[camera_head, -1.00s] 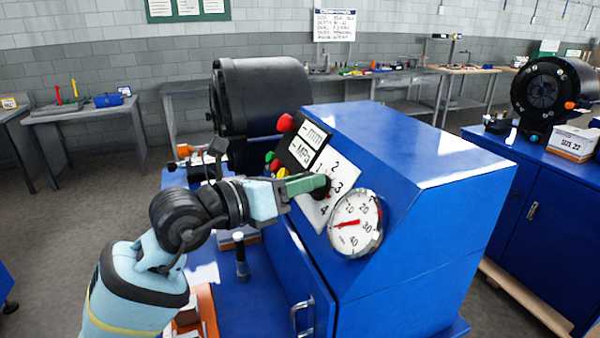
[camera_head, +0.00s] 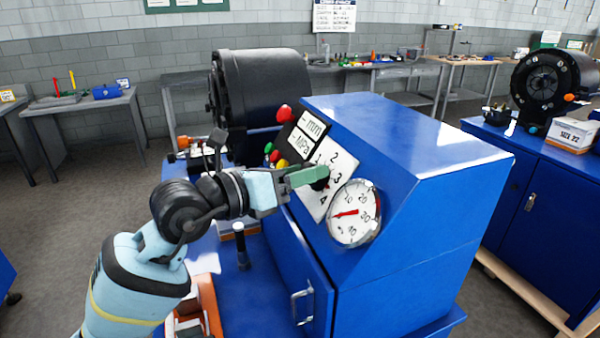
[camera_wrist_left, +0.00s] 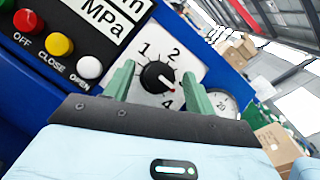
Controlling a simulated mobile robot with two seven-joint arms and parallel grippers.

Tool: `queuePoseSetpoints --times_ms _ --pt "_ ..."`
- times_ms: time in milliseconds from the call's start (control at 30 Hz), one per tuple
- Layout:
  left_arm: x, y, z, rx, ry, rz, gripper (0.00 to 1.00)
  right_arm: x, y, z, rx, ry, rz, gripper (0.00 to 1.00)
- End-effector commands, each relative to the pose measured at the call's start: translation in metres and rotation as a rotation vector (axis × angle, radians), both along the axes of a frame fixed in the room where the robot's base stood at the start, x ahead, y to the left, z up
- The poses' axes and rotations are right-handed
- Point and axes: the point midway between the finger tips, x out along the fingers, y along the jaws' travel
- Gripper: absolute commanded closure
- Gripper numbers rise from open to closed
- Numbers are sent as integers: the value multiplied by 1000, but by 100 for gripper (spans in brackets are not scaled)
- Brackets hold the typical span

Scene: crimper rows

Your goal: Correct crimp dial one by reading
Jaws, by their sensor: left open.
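The crimp dial (camera_wrist_left: 157,77) is a round black knob on a white plate marked 1 to 4. In the left wrist view its pointer mark points down and right, near the 4; the 3 is hidden behind a finger. My left gripper (camera_wrist_left: 160,84) is open, with one green finger on each side of the knob; I cannot tell whether they touch it. In the head view the left gripper (camera_head: 318,176) largely covers the dial (camera_head: 321,184). The round gauge (camera_head: 354,212) beside it has a red needle pointing left. My right gripper is not in view.
The blue crimper cabinet (camera_head: 420,170) carries a label panel (camera_head: 307,135), a red button (camera_head: 284,114) and other coloured buttons. A black crimp head (camera_head: 262,90) stands behind. A lever (camera_head: 240,245) rises at the front. Another crimper (camera_head: 550,88) stands at right.

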Motion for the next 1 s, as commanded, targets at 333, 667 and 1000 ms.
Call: queuePoseSetpoints --times_ms 333,667,1000 --pt "-27 39 0 2 1 1 44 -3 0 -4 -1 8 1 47" --pt "-44 62 2 0 2 1 44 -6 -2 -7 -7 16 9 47" --pt "-45 62 3 -1 1 0 44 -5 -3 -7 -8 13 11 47"
